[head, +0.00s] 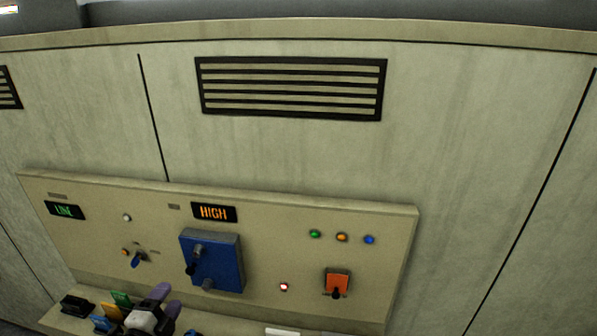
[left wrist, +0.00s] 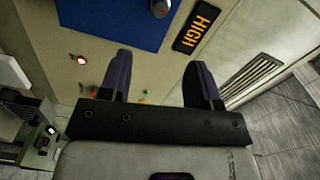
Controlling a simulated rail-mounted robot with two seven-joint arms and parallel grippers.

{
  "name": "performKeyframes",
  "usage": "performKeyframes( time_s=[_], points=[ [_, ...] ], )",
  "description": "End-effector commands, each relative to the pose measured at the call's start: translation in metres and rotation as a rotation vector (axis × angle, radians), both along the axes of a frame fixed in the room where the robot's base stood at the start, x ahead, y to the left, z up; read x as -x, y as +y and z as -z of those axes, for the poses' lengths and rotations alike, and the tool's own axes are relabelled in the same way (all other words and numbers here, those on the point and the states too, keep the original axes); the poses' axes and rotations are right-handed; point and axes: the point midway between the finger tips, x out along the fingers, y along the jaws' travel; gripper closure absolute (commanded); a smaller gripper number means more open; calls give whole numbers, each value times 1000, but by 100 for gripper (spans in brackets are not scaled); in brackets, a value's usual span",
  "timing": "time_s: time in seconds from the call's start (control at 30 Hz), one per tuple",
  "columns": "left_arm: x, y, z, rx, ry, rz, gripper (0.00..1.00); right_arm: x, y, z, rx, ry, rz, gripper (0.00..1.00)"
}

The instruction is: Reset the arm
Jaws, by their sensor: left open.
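My left gripper (head: 165,299) is at the bottom of the head view, low in front of the control panel (head: 320,240). Its two purple-grey fingers are apart, with nothing between them. In the left wrist view the open fingers (left wrist: 160,78) point toward the panel, and the gap between them is empty. The blue switch box (head: 212,262), with a dark handle, is above and right of the gripper in the head view. It also shows in the left wrist view (left wrist: 110,18), beyond the fingertips. My right gripper is in neither view.
The panel carries a HIGH display (head: 214,212), a green display (head: 65,210), a small blue lever (head: 138,259), an orange switch (head: 337,283) and a lit red lamp (head: 284,287). Several coloured blocks (head: 110,310) sit on the ledge by the gripper. The vented wall above is clear.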

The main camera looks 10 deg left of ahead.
Motion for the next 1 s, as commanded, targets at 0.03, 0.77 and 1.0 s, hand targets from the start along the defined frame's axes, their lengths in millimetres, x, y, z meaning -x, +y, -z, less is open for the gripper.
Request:
performKeyframes(
  time_s=[0.03,0.77,1.0],
  points=[
    [0,0,0,10,-1,-1,43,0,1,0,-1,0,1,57],
    [150,-79,69,775,639,-580,43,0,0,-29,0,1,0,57],
    [248,-165,83,1034,896,-588,43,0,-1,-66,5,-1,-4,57]
  ],
)
